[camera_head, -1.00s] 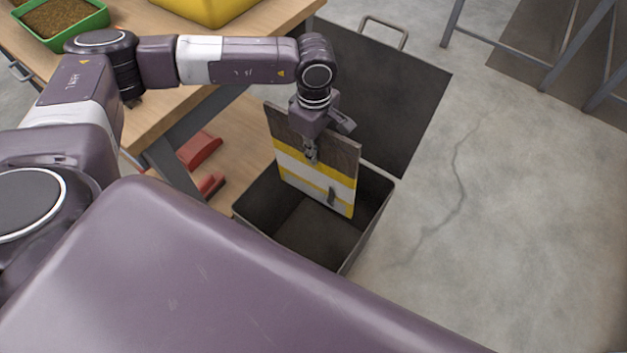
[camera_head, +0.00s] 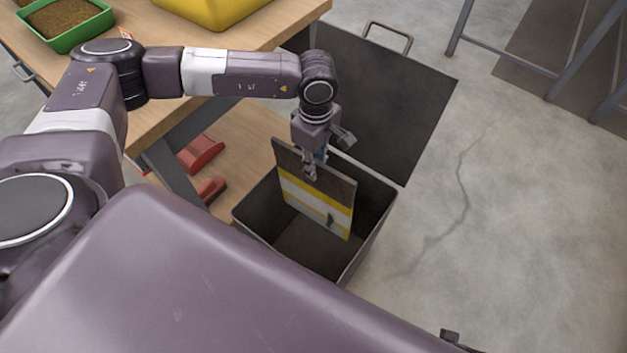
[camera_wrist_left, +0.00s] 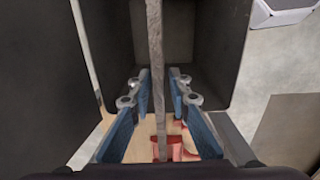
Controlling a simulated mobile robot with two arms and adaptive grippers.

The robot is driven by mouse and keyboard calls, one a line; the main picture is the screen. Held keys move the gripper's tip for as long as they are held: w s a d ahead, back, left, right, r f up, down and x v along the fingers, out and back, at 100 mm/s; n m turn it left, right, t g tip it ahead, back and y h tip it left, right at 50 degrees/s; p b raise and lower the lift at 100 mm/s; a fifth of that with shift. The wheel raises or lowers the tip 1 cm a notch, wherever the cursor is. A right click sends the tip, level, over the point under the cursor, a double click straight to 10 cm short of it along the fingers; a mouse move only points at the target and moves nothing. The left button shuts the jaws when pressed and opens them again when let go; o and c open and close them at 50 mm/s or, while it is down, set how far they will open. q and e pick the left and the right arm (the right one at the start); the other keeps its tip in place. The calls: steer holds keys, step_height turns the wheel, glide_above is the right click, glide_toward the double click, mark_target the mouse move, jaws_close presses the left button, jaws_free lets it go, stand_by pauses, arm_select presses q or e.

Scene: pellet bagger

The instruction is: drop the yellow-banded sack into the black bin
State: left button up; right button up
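The yellow-banded sack (camera_head: 318,205) is a flat slab with a brown top, yellow bands and a white middle. It stands upright, its lower part inside the open black bin (camera_head: 262,237); its top rises around the rim. In the left wrist view the sack (camera_wrist_left: 157,50) shows edge-on between my blue-padded fingers. My left gripper (camera_head: 325,158) is above the bin, astride the sack's top edge. In the left wrist view the left gripper (camera_wrist_left: 158,88) is open, with a gap on each side of the sack. Whether the sack touches the bin floor is hidden.
The bin's dark lid (camera_head: 390,100) hangs open behind it. A wooden workbench (camera_head: 250,40) with a green tray (camera_head: 65,25) and a yellow tub (camera_head: 205,10) stands at left. Red objects (camera_head: 203,155) lie on its lower shelf. A small dark part, perhaps my right gripper (camera_head: 455,340), shows at the bottom edge.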

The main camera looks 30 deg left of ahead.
arm_select(q)
steer(key=shift+o, duration=0.4)
step_height(320, 180, up, 12)
stand_by(0.3)
stand_by(0.4)
